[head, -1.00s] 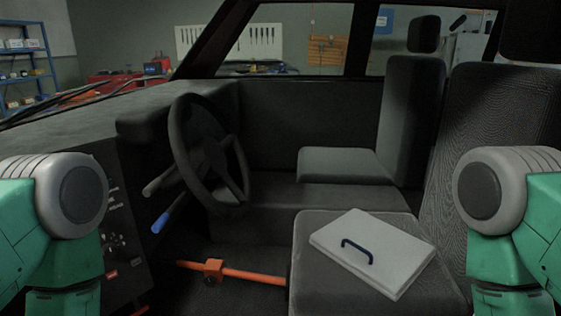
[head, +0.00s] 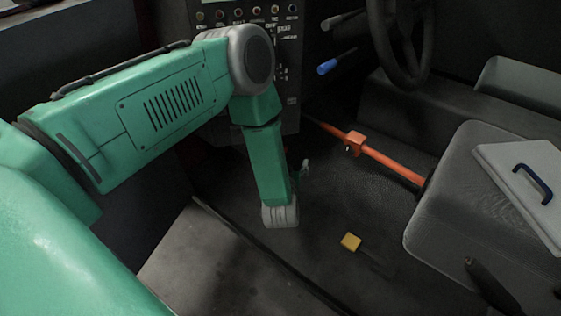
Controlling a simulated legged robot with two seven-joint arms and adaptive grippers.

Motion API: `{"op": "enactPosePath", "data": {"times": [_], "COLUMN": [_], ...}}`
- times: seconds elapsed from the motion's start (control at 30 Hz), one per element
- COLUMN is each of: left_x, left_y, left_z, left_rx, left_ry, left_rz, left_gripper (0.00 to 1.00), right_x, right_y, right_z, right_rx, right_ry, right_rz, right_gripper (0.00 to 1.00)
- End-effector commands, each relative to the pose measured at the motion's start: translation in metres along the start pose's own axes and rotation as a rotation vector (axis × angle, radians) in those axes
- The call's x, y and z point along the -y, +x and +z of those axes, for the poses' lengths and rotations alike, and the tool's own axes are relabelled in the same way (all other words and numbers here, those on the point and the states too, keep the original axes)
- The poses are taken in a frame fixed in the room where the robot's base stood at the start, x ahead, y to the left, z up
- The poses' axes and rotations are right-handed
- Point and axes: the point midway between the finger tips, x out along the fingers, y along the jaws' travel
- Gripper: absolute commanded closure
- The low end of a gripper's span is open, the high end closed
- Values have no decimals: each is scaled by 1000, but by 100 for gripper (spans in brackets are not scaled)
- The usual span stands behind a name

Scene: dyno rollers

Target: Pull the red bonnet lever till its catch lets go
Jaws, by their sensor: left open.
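I cannot make out the red bonnet lever; the spot low on the dark panel (head: 290,110) is partly covered by my left arm. My left gripper (head: 303,170) shows only as a small dark piece beyond the green forearm, in the footwell below the panel. It is open, and I see nothing held in it. My right gripper is out of view.
An orange bar with a clamp (head: 354,143) runs across the footwell to the seat (head: 460,190). A blue-tipped stalk (head: 328,67) juts out by the steering wheel (head: 405,50). A yellow block (head: 351,242) lies on the floor. A grey case (head: 520,170) lies on the seat.

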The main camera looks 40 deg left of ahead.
Motion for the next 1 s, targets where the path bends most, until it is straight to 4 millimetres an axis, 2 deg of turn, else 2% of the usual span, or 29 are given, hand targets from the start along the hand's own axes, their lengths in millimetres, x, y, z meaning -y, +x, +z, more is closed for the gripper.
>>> {"op": "enactPosePath", "data": {"times": [0.03,0.1,0.2,0.27,0.37,0.7,0.77,1.0], "left_x": [7,16,24,26,25,23,27,35], "left_y": [17,29,36,37,40,56,72,111], "left_z": [-4,-18,-28,-28,-18,55,44,34], "left_rx": [-80,-163,-222,-233,-234,-231,-237,-234], "left_ry": [-23,-41,-51,-53,-52,-52,-56,-53], "left_rz": [-67,-139,-196,-207,-207,-203,-207,-204], "left_gripper": [27,27,27,27,27,27,27,27], "right_x": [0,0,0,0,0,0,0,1], "right_y": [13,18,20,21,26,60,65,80], "right_z": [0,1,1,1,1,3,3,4], "right_rx": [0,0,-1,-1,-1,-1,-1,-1], "right_ry": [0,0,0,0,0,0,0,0], "right_rz": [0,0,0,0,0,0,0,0], "right_gripper": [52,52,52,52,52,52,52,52]}}
